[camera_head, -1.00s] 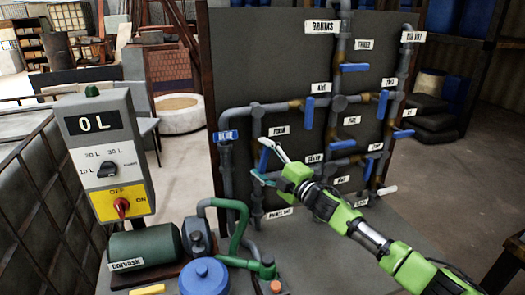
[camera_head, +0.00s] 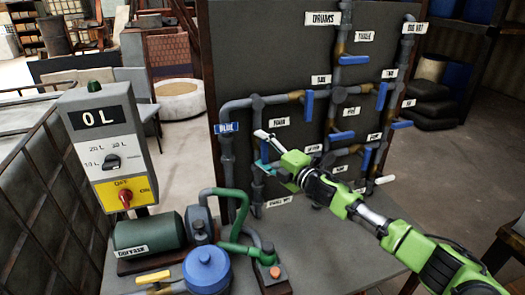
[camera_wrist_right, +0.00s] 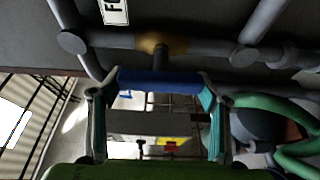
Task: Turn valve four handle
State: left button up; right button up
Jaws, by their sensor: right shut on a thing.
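Valve four is on the pipes of the dark board, below the label FOUR (camera_head: 280,122). Its blue handle (camera_wrist_right: 160,82) lies across the wrist view, between the two fingers of my right gripper (camera_head: 260,150). The right gripper is shut on this handle, with one finger at each end of it in the wrist view. In the head view the gripper largely hides the handle. The start of the FOUR label also shows at the top of the wrist view (camera_wrist_right: 115,10). My left gripper is not in view.
Other blue valve handles sit close by, such as one above right (camera_head: 309,104). A control box (camera_head: 105,145) reading 0 L stands at left. A green pump (camera_head: 148,233), a blue-lidded vessel (camera_head: 207,268) and green pipes (camera_head: 240,210) stand below left of the gripper.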

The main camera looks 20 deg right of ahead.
jog(key=o, duration=1.1)
jog(key=shift+s, duration=0.1)
jog(key=v, duration=1.2)
